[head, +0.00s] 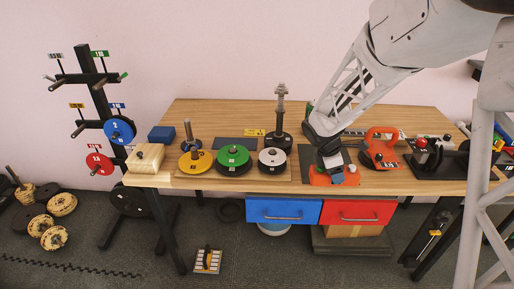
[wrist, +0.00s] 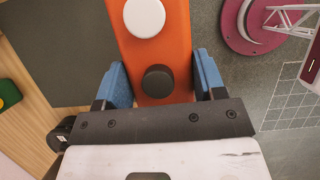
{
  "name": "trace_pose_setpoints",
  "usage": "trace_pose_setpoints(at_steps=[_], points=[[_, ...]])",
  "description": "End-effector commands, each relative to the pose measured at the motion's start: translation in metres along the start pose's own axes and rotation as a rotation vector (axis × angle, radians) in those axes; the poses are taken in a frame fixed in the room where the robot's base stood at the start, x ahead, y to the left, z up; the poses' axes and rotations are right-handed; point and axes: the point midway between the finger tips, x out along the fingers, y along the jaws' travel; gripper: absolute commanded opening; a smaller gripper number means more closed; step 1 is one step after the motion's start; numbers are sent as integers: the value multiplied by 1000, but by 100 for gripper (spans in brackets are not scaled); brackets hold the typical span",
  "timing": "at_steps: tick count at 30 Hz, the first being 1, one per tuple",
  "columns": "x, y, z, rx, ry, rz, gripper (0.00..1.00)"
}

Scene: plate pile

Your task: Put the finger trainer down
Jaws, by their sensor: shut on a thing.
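The finger trainer (head: 320,180) looks like an orange bar near the front edge of the table in the head view, above the drawers. In the wrist view the orange bar (wrist: 164,20) carries a white button and a black button. My gripper (wrist: 161,78) is shut on it, with a blue finger pad on each side. In the head view my gripper (head: 334,166) comes down over it from above and hides part of it. I cannot tell whether the bar touches the surface below.
A dark mat (head: 308,155) lies under and behind my gripper. An orange handled device (head: 381,147) stands close to the right. A white-topped weight stack (head: 272,160) is to the left, beside green (head: 232,156) and yellow (head: 195,161) ones. A tall post (head: 281,108) stands behind.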

Motion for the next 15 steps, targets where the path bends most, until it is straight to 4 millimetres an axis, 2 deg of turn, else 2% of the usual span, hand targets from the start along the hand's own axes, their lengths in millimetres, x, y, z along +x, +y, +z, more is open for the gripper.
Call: trace_pose_setpoints(at_steps=[8, 15], points=[[-23, 23, -11, 28, -1, -10, 31], [-63, 61, -32, 80, 1, -31, 31]])
